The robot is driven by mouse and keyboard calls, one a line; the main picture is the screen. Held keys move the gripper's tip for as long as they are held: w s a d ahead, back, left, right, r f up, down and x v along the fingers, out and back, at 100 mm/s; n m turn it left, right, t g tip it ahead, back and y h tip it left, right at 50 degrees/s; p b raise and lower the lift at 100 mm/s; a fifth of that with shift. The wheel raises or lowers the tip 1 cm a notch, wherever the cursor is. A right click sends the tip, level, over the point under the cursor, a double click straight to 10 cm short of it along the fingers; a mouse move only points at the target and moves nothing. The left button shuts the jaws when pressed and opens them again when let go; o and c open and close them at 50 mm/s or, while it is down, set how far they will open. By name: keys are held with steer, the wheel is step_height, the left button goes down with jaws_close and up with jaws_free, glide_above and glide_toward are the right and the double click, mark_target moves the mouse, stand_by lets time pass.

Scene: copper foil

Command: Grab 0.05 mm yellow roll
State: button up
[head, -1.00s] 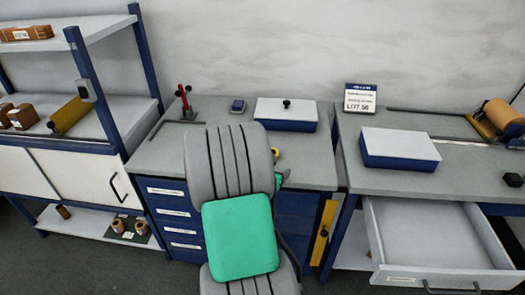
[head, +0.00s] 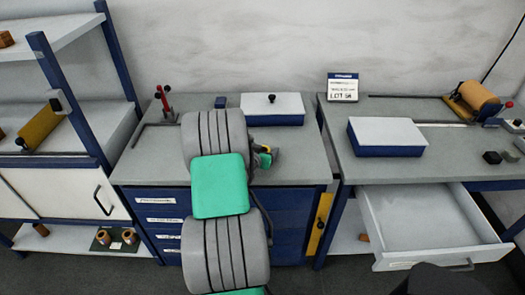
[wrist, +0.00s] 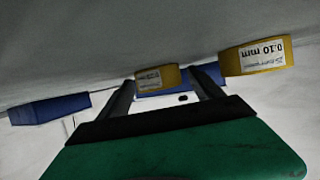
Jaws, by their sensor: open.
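A yellow roll (wrist: 157,78) shows in the wrist view between my fingers, beyond their tips; its label is too small to read. A second yellow roll (wrist: 255,57), labelled 0.10 mm, stands to the right of my fingers. My gripper (wrist: 163,88) is open, with nothing visibly held. In the head view my green gripper (head: 265,159) is over the right part of the middle workbench (head: 290,165). A small yellow roll (head: 267,149) shows beside it, partly hidden by my arm.
A white-topped blue box (head: 272,118) stands behind my gripper. Another box (head: 386,150) sits on the right bench, above an open drawer (head: 428,216). A red-handled tool (head: 163,103) stands at the middle bench's back left. Shelving (head: 70,95) is at left.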

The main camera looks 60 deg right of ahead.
steer(key=shift+a, duration=0.1)
steer(key=c, duration=1.5)
steer(key=shift+o, duration=0.2)
steer(key=shift+r, duration=0.15)
